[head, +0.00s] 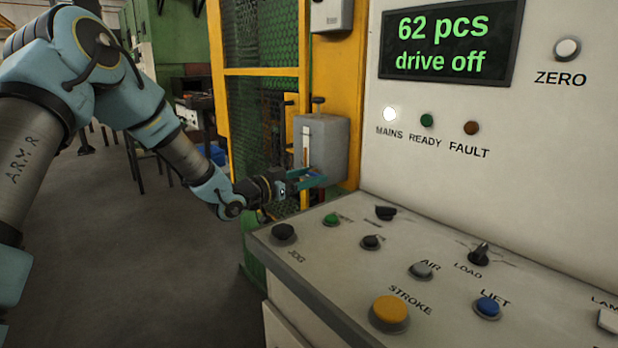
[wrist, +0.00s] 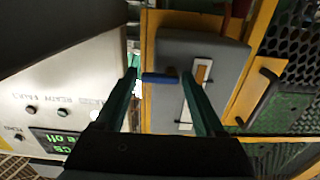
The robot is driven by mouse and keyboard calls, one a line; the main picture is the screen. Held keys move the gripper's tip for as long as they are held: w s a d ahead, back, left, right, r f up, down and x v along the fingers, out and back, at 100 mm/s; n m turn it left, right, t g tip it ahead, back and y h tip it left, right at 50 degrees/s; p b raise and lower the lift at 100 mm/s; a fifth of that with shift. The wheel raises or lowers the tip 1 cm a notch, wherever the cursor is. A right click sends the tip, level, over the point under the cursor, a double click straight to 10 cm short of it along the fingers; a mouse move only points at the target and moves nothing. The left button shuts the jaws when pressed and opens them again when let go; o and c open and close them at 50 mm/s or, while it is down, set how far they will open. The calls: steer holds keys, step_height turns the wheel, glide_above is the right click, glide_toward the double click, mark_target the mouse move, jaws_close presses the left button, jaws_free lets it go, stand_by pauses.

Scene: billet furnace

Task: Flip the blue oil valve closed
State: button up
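The blue oil valve handle (wrist: 160,78) shows in the wrist view as a short bar lying across the picture, at the edge of a grey box (wrist: 215,60) with a pale sight strip (wrist: 194,95). My gripper (wrist: 160,72) is open, with one teal finger at each end of the handle. A small gap seems to show at each side, and I cannot tell the depth between fingertips and handle. In the head view my gripper (head: 307,176) is at the lower part of the grey box (head: 325,145). The handle is hard to tell from the fingers there.
The control desk (head: 440,262) with several knobs and buttons stands close to the right of my gripper. A white panel with a display (head: 450,40) rises behind it. A yellow post (head: 338,85) and mesh guard (head: 262,110) stand behind the box. Open floor lies left.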

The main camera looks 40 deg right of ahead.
steer(key=shift+o, duration=1.1)
steer(key=shift+a, duration=0.1)
steer(key=a+b, duration=0.2)
steer(key=a, duration=0.8)
steer(key=shift+w+a, duration=0.3)
steer(key=shift+w, duration=0.1)
